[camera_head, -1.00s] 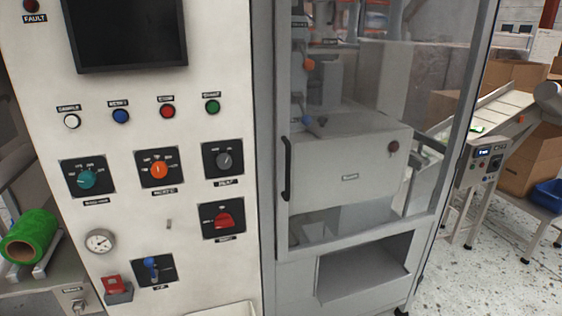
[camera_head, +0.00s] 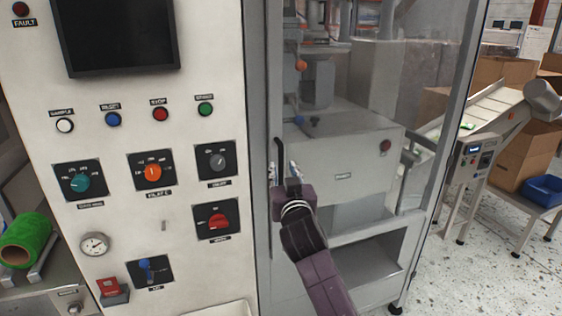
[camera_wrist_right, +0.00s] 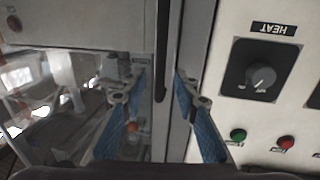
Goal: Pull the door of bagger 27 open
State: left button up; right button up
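The door of the bagger (camera_head: 375,110) is a clear panel in a grey frame, and it appears closed. Its black vertical bar handle (camera_head: 279,152) is on the door's left edge. My right gripper (camera_head: 284,170) is in front of the handle's lower part, partly covering it. In the right wrist view, the fingers (camera_wrist_right: 158,92) with blue pads are open, one on each side of the dark handle (camera_wrist_right: 163,50). Whether they touch it cannot be told. My left gripper is out of view.
The white control panel (camera_head: 120,200) with knobs, buttons and a dark screen (camera_head: 117,35) stands just left of the door. A conveyor (camera_head: 500,110), cardboard boxes and a blue bin (camera_head: 545,188) are at the right. Speckled floor (camera_head: 450,280) is clear at front right.

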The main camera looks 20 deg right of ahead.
aim_at(282, 164)
jog(key=shift+w+d+p, duration=0.2)
jog(key=shift+w, duration=1)
jog(key=shift+w+d+p, duration=0.2)
jog(key=shift+w, duration=1)
grip_shut()
